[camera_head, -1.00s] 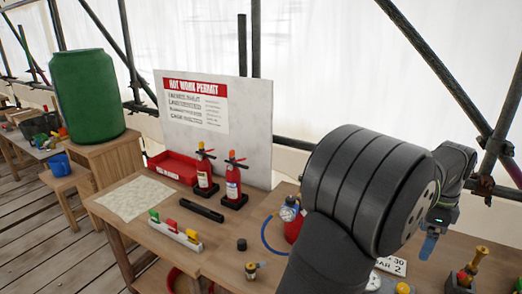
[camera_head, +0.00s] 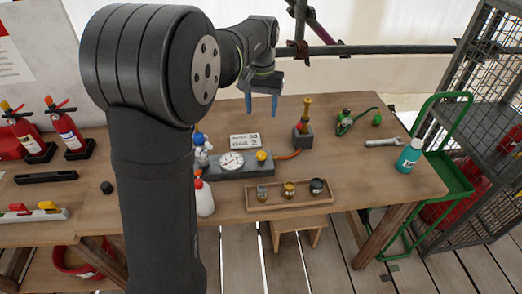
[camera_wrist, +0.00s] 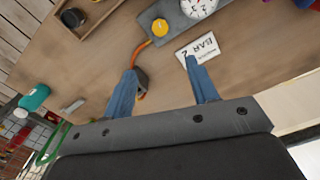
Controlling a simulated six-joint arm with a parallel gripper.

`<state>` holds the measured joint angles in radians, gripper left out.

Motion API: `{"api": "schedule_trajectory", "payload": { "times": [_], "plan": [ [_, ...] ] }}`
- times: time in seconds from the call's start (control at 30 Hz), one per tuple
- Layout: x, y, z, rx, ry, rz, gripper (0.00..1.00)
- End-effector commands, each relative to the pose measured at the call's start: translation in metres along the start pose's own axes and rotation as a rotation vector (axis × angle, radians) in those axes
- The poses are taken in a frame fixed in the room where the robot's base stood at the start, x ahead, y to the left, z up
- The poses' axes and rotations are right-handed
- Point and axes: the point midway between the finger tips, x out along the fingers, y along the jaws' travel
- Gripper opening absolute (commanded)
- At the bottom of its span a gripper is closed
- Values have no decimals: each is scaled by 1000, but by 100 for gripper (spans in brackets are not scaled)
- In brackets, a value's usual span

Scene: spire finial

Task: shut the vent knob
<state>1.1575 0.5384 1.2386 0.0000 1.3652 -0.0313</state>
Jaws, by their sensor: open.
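A yellow knob (camera_head: 261,156), which I take for the vent knob, stands at the right end of a grey block (camera_head: 238,173) beside a white round gauge (camera_head: 231,161). In the wrist view the knob (camera_wrist: 160,27) is at the top middle, with the gauge (camera_wrist: 199,6) to its right. My gripper (camera_head: 261,106) points down above the bench, with its blue fingers apart and nothing between them. In the head view it appears above and beyond the knob. In the wrist view my gripper (camera_wrist: 160,70) is apart from the knob. Whether the knob is open or shut cannot be told.
An orange hose (camera_head: 288,154) runs from the block towards a grey stand with a brass piece (camera_head: 303,130). A white card (camera_head: 245,140) lies behind the block. A wooden tray (camera_head: 290,205) holds small jars in front. A white bottle (camera_head: 204,198) stands at left.

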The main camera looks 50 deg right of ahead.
Motion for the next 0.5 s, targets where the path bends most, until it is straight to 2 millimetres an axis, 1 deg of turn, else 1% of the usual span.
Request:
{"api": "schedule_trajectory", "payload": {
  "times": [0.03,0.1,0.23,0.33,0.5],
  "plan": [
    [1,0,0,-96,0,0,53],
    [2,0,0,-235,0,0,53],
    [3,0,0,-448,0,0,53],
    [4,0,0,-558,0,0,53],
    [7,0,0,-637,0,0,53]
  ]
}}
